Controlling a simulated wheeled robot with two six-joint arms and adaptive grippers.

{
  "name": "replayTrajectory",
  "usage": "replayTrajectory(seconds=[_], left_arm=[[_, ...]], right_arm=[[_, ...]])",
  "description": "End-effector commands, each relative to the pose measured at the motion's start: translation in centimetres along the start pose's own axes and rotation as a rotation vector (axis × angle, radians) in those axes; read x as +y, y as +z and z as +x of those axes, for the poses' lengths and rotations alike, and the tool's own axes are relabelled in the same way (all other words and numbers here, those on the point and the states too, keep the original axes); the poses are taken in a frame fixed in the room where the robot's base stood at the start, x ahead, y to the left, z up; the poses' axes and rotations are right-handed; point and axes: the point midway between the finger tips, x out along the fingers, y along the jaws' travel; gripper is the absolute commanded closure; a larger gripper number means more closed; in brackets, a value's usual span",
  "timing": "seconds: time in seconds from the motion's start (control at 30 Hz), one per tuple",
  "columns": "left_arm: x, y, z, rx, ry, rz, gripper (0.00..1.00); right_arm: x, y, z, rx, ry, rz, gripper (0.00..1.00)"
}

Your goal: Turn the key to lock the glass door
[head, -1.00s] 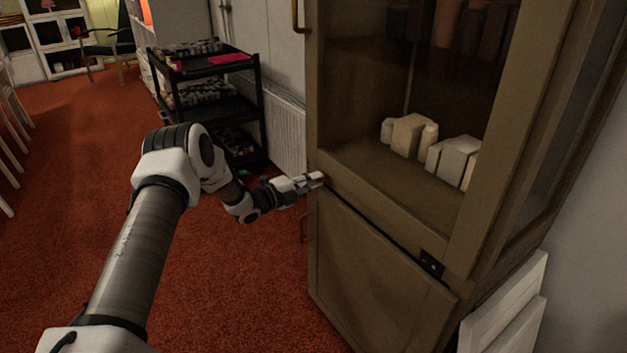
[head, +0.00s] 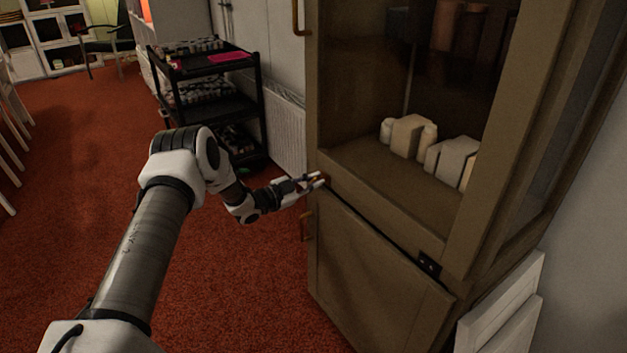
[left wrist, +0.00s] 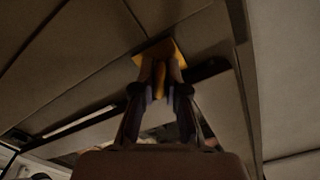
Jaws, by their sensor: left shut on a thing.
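The tall brown cabinet has a glass door (head: 365,80) in its upper part, which looks closed. My left gripper (head: 319,180) is at the left edge of the cabinet, just below the glass. In the left wrist view, its two fingertips (left wrist: 160,86) are closed together on a small brass key (left wrist: 159,72). The key stands at a yellow brass lock plate (left wrist: 165,48) on the cabinet's brown frame. Most of the key is hidden between the fingers. My right gripper is not in view.
A lower wooden door (head: 375,275) is below the glass, with a brass handle (head: 304,226). An upper brass handle (head: 296,17) is at the glass door's left side. A black cart (head: 210,105) stands behind my left arm. Red carpet (head: 70,200) lies clear at left.

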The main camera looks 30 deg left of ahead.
Motion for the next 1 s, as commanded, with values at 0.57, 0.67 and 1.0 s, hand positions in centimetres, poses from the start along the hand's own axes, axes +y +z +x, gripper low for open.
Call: replayTrajectory(seconds=[0.57,0.67,1.0], left_arm=[[0.05,0.00,0.02,0.000,0.001,-0.472,1.00],[0.05,0.00,0.02,0.000,0.001,-0.520,1.00],[0.04,0.00,0.02,0.000,0.001,-0.588,1.00]], right_arm=[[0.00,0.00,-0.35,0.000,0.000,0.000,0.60],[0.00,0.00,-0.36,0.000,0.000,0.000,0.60],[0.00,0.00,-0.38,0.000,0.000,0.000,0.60]])
